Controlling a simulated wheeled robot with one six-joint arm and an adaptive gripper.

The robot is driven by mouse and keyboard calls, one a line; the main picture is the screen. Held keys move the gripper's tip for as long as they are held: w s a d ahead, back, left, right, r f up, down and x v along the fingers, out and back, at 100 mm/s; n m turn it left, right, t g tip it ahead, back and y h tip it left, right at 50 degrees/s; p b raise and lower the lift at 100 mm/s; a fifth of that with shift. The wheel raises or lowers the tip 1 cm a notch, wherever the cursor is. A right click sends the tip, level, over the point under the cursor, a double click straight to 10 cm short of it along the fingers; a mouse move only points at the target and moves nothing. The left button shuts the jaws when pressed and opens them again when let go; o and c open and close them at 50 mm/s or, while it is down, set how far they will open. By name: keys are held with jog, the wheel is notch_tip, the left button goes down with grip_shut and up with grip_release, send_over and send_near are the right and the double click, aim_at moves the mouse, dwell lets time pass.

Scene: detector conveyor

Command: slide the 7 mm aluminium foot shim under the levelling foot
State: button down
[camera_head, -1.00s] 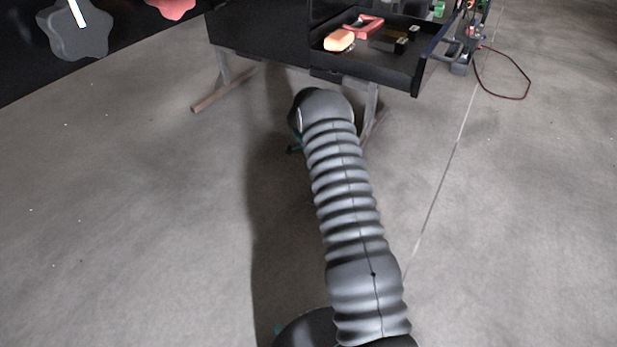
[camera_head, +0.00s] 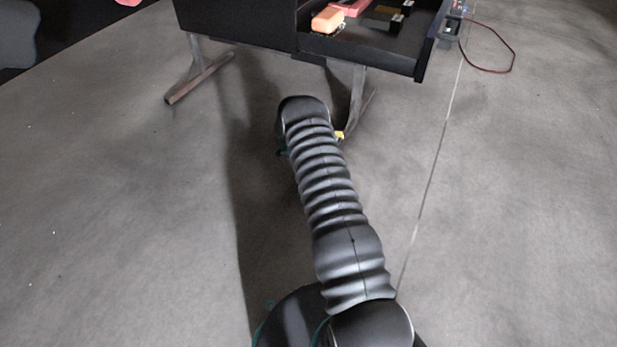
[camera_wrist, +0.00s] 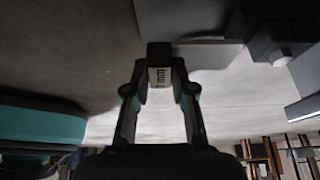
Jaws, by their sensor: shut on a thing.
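My gripper (camera_wrist: 160,85) shows in the wrist view with its two fingers closed on a small dark block with a pale, marked face. I take this held piece to be the foot shim (camera_wrist: 160,74); its thickness cannot be read. It sticks out a little past the fingertips. In the head view my own ribbed arm hides the gripper and the held piece. The levelling foot cannot be made out for certain; the bench's right leg (camera_head: 357,95) stands just beyond the end of my arm, its lower part partly covered.
A black bench (camera_head: 240,22) stands ahead, its drawer (camera_head: 385,58) open with an orange block (camera_head: 327,19) inside. Its left leg (camera_head: 196,75) rests on the floor. A small yellow thing (camera_head: 340,134) shows beside my arm. A red cable (camera_head: 510,55) lies right. Open floor surrounds my arm.

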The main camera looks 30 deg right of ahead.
jog(key=shift+f, duration=0.1)
jog(key=shift+a+f+b, duration=0.1)
jog(key=shift+f+b, duration=0.1)
jog(key=shift+b, duration=0.35)
notch_tip(320, 180, down, 3)
jog(key=shift+r+b, duration=0.2)
jog(key=shift+b, duration=1.05)
jog(key=shift+f, duration=0.8)
jog(key=shift+f, duration=0.55)
jog(key=shift+w+d, duration=0.35)
jog(key=shift+d, duration=0.1)
jog(key=c, duration=0.9)
grip_release()
